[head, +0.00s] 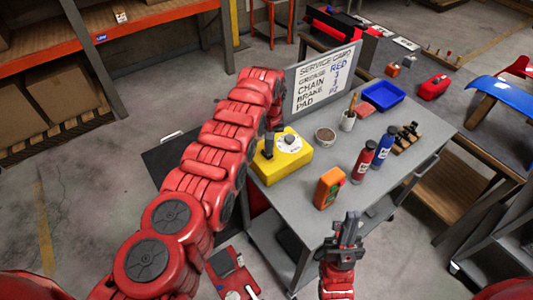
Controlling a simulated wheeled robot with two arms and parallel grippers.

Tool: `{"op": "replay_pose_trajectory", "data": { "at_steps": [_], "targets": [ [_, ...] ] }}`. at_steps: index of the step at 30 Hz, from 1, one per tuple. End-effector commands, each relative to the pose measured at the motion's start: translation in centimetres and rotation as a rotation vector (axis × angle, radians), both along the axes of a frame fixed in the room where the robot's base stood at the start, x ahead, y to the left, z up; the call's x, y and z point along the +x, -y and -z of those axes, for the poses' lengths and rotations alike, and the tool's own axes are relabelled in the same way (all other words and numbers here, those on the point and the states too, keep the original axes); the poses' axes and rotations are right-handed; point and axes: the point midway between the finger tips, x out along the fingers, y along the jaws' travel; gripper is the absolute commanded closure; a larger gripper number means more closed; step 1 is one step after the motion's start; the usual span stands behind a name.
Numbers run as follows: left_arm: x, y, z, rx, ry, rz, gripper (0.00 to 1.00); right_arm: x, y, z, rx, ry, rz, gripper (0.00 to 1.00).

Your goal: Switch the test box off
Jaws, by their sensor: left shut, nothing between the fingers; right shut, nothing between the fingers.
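The yellow test box (296,165) sits at the left end of the grey cart top. A white round dial with a dark knob (289,141) is on its top face. My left arm reaches over the box's left side, and my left gripper (268,152) points down at the top of the box, left of the dial. It is shut and empty; I cannot tell whether its tips touch the box. The arm hides part of the box's left side. My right gripper (350,224) is shut and empty, pointing up near the cart's front edge, away from the box.
On the grey cart (330,150) are an orange meter (329,188), a red bottle (364,161), a blue bottle (384,147), a round tin (325,136), a brush cup (348,121) and a blue tray (384,96). A service sign (325,80) stands behind the box.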

Motion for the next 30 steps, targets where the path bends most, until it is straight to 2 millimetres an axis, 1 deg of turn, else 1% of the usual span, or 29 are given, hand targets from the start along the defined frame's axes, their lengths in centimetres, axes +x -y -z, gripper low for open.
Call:
{"op": "replay_pose_trajectory", "data": {
  "at_steps": [30],
  "targets": [
    [0.0, 0.0, 1.6, 0.0, 0.0, 0.0, 1.0, 0.0, 0.0, 1.6, 0.0, 0.0, 0.0, 1.0]
  ]
}}
